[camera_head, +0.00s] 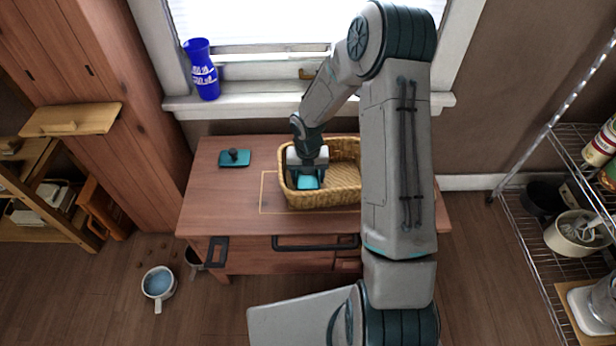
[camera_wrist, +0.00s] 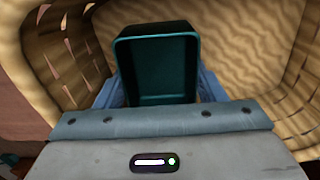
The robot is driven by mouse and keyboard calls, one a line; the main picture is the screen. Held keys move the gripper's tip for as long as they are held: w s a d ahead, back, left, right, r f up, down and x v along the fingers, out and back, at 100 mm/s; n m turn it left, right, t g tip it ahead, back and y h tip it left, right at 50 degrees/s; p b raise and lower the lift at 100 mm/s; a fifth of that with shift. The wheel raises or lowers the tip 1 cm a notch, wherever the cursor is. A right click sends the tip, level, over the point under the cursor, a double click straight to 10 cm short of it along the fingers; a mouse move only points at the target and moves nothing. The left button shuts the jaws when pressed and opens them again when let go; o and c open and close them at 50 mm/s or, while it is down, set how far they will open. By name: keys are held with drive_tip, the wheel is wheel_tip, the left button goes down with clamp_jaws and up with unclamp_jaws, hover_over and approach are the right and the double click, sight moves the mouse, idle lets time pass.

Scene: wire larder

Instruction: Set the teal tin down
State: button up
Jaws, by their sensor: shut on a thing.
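The teal tin (camera_head: 308,183) is inside the wicker basket (camera_head: 325,199), toward its left end. In the wrist view the tin (camera_wrist: 157,66) is an open, empty box with dark inner walls. My gripper (camera_head: 307,170) reaches down into the basket and is shut on the tin. In the wrist view its fingers (camera_wrist: 158,97) lie on either side of the tin, and the basket's woven wall (camera_wrist: 245,40) surrounds it. I cannot tell whether the tin's underside touches the basket floor. A flat teal lid with a dark knob (camera_head: 234,158) lies on the wooden table (camera_head: 210,205), left of the basket.
A thin outlined rectangle (camera_head: 262,192) marks the tabletop around the basket. A blue vase (camera_head: 202,70) stands on the windowsill. A wire rack (camera_head: 520,215) stands at the right. The table's left part is mostly clear.

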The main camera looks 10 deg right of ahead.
sight(308, 184)
drive_tip(key=o, duration=1.1)
drive_tip(key=shift+f, duration=0.1)
drive_tip(key=shift+c, duration=0.2)
wheel_tip(308, 184, up, 12)
drive_tip(key=r+p, duration=0.1)
drive_tip(key=p, duration=0.3)
drive_tip(key=s+d+r+m+t, duration=0.1)
drive_tip(key=s+r+m, duration=0.7)
drive_tip(key=m, duration=0.9)
drive_tip(key=s+d+r+m, duration=0.1)
drive_tip(key=s+r+m, duration=0.8)
drive_tip(key=s+m, duration=0.5)
drive_tip(key=shift+s+m+t, duration=0.35)
drive_tip(key=shift+m+t, duration=0.05)
drive_tip(key=shift+m, duration=1.1)
